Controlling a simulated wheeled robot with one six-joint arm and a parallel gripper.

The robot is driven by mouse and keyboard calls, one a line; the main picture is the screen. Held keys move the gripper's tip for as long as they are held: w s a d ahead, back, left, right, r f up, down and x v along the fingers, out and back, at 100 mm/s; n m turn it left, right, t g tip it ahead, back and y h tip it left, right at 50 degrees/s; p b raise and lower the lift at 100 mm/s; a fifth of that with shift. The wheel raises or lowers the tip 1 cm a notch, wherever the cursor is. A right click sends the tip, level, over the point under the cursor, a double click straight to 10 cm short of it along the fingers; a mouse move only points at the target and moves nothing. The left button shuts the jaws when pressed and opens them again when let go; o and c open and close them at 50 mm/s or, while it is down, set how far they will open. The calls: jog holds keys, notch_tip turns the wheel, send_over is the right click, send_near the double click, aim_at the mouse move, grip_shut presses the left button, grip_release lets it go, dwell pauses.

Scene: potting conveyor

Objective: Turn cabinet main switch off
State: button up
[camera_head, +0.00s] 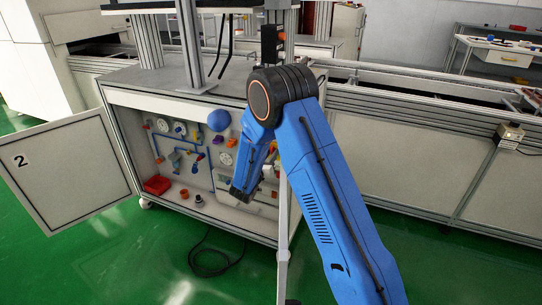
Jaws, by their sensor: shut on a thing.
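The open cabinet (175,203) stands under the workbench, its door (68,172) swung out to the left and marked "2". Its back panel carries blue pipes, round dials, a blue dome (219,120) and small coloured fittings. My blue arm rises from the lower right, bends at a dark elbow and reaches down in front of the cabinet's right part. The dark end of my arm (240,193) is low in front of the panel. I cannot make out the gripper fingers or what is between them. I cannot identify the main switch; my arm covers part of the panel.
A red bin (157,185) and small orange pots (198,200) sit on the cabinet floor. A black cable (210,262) lies coiled on the green floor in front. A thin grey post (284,240) stands close to my arm. A conveyor frame (400,100) runs to the right.

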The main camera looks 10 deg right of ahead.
jog(key=shift+w+a+f+n, duration=0.1)
jog(key=shift+n, duration=2.45)
jog(key=shift+a+f+n, duration=0.1)
jog(key=shift+n, duration=2.4)
jog(key=shift+w+a+f+n, duration=0.1)
jog(key=shift+n, duration=2.45)
jog(key=o, duration=0.8)
jog(key=v, duration=1.7)
jog(key=shift+s, duration=0.2)
